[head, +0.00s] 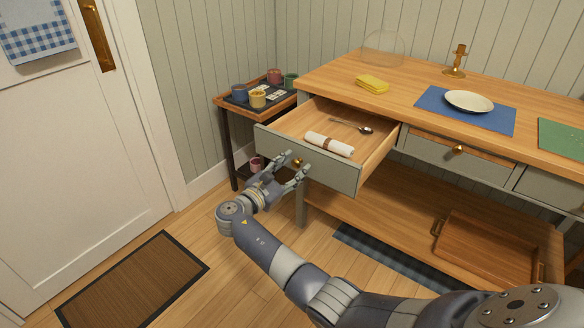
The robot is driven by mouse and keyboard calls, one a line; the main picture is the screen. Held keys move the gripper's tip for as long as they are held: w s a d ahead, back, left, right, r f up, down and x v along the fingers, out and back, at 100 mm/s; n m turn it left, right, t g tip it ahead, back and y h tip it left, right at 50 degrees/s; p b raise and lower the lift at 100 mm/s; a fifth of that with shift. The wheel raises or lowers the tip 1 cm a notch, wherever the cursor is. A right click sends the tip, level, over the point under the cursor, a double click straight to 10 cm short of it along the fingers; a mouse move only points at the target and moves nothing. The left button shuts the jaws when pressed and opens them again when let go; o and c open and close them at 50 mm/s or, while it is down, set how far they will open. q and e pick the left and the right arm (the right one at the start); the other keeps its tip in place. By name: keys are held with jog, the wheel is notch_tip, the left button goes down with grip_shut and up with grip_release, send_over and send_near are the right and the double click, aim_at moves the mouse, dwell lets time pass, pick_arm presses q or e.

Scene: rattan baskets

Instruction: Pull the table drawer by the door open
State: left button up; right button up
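The table drawer (310,172) nearest the door is pulled well out from the wooden table. It has a grey-green front with a brass knob (297,161). A rolled white napkin (329,144) with a brown band and a spoon (351,126) lie inside. My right gripper (295,165) is in front of the drawer front, its fingers spread apart on either side of the knob. I see no clear contact with the knob. My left gripper is not in view.
The door (75,150) is at left, with a brown doormat (132,281) before it. A small side table (226,103) with cups stands left of the drawer. A second, shut drawer (455,158) is to the right. A wooden tray (485,248) sits on the lower shelf.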

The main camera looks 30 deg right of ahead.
jog(key=shift+s+a, duration=0.1)
jog(key=shift+a, duration=0.15)
jog(key=v, duration=1.1)
jog(key=shift+a, duration=0.2)
jog(key=shift+s+f, duration=0.1)
jog(key=shift+f, duration=0.05)
